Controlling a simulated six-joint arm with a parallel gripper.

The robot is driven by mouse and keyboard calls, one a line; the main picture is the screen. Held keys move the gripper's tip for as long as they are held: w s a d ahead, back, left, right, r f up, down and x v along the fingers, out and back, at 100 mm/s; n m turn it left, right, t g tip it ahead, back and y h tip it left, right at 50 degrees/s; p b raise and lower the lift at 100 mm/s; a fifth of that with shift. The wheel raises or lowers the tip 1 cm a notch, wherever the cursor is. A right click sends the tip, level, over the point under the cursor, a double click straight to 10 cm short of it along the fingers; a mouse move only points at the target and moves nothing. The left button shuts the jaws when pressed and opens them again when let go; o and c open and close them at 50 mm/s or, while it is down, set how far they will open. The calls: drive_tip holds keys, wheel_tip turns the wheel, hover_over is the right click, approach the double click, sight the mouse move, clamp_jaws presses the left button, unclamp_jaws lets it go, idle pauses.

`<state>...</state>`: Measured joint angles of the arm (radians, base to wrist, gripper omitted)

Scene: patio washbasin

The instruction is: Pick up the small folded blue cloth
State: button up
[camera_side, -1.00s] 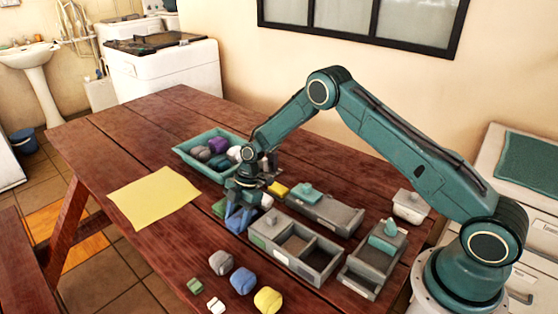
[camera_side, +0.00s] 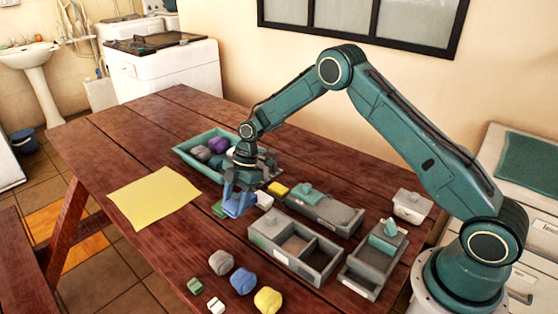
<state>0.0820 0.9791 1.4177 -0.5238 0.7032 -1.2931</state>
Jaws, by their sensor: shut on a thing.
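My gripper (camera_side: 240,196) points down over the table, just in front of the teal tray. It is shut on a small blue cloth (camera_side: 236,207), which shows between and below the fingers. The fingers partly hide the cloth. It seems slightly above the table, but the gap is hard to judge. A larger rounded blue bundle (camera_side: 243,280) lies near the front of the table.
The teal tray (camera_side: 185,160) holds several rolled bundles. Close to my gripper are a green piece (camera_side: 218,209), a white piece (camera_side: 264,200) and a yellow piece (camera_side: 279,188). Grey compartment boxes (camera_side: 290,248) stand to the right. A yellow sheet (camera_side: 153,198) lies left.

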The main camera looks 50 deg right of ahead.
sight(236, 202)
wheel_tip(236, 202, up, 13)
drive_tip(key=shift+r, duration=0.2)
